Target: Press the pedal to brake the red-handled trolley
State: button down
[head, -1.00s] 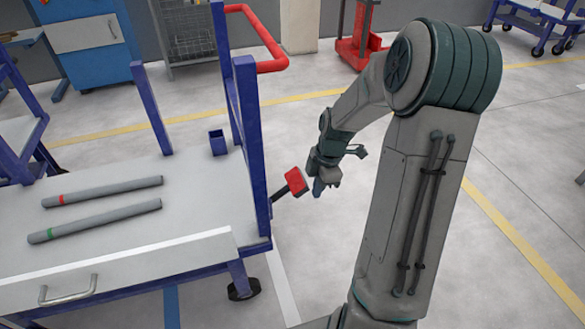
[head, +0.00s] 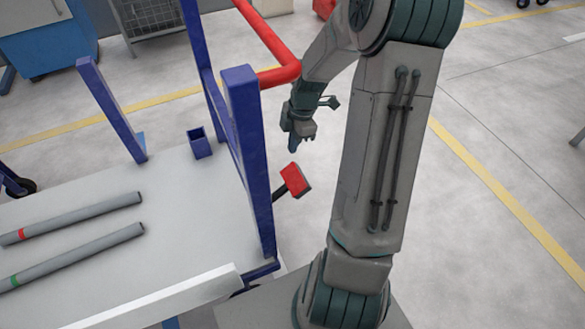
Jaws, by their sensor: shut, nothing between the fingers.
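The trolley has blue posts (head: 246,150), a light grey deck (head: 110,215) and a red handle (head: 275,35) at its right end. The red pedal (head: 295,179) sticks out on a dark lever from the trolley's right side, low near the floor. My gripper (head: 294,146) is shut and empty, pointing down. In the picture it is just above the pedal, with a small gap between them. I cannot tell its exact height over the pedal.
Two grey pipes, one with a red band (head: 75,217) and one with a green band (head: 80,256), lie on the deck. A small blue cup-like holder (head: 199,143) stands there too. Open floor (head: 480,130) lies to the right. A blue cabinet (head: 45,40) is at back left.

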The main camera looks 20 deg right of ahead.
jog(key=shift+f, duration=0.1)
jog(key=b, duration=0.5)
send_over(292, 180)
jog(key=a, duration=0.2)
notch_tip(292, 180, down, 10)
jog(key=shift+s+d+f, duration=0.1)
jog(key=shift+d+f, duration=0.05)
jog(key=shift+f, duration=0.1)
jog(key=shift+d+f+b, duration=0.55)
jog(key=shift+d+f, duration=0.65)
jog(key=shift+f, duration=0.05)
